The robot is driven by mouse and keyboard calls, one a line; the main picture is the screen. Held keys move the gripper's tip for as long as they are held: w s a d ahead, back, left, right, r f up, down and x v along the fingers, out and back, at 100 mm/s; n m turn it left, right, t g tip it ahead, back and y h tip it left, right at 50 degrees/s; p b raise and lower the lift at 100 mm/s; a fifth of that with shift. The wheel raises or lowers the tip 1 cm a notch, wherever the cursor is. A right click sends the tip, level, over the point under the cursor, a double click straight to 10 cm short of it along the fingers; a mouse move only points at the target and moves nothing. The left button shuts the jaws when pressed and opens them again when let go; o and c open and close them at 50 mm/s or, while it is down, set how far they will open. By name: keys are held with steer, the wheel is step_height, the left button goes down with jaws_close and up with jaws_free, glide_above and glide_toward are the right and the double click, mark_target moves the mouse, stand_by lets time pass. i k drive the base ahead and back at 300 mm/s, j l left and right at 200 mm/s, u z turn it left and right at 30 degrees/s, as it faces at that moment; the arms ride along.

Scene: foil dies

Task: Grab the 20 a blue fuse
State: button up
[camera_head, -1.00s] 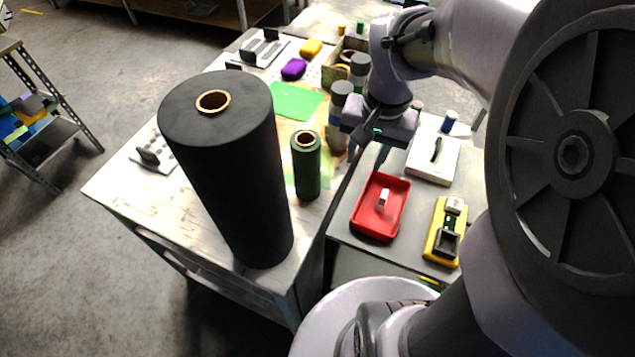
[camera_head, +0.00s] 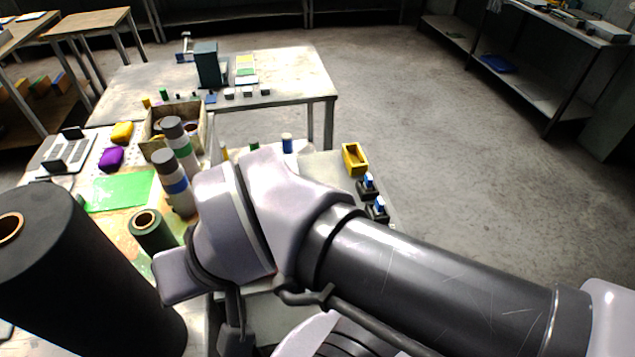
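Two small blue-and-white pieces stand in black holders at the right edge of the near bench: an upper one (camera_head: 368,180) and a lower one (camera_head: 378,206). They may be fuses, but no marking is readable, so I cannot tell which is the 20 A one. A blue-capped cylinder (camera_head: 287,143) stands farther left, beyond my arm. My gripper (camera_head: 233,325) points down at the lower centre, left of and apart from these blue pieces. One dark finger shows; its opening is hidden. My arm covers much of the near bench.
A yellow open bin (camera_head: 355,159) sits at the bench's far right corner. A large black roll (camera_head: 75,270), a dark green roll (camera_head: 150,232) and grey-capped bottles (camera_head: 175,185) stand left of my arm. Open floor lies to the right.

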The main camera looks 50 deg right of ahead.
mark_target(367, 185)
steer(key=k+z, duration=0.3)
steer(key=z, duration=0.15)
steer(key=k+l+z, duration=0.2)
steer(key=z, duration=0.25)
steer(key=k+l+z, duration=0.3)
steer(key=z, duration=0.15)
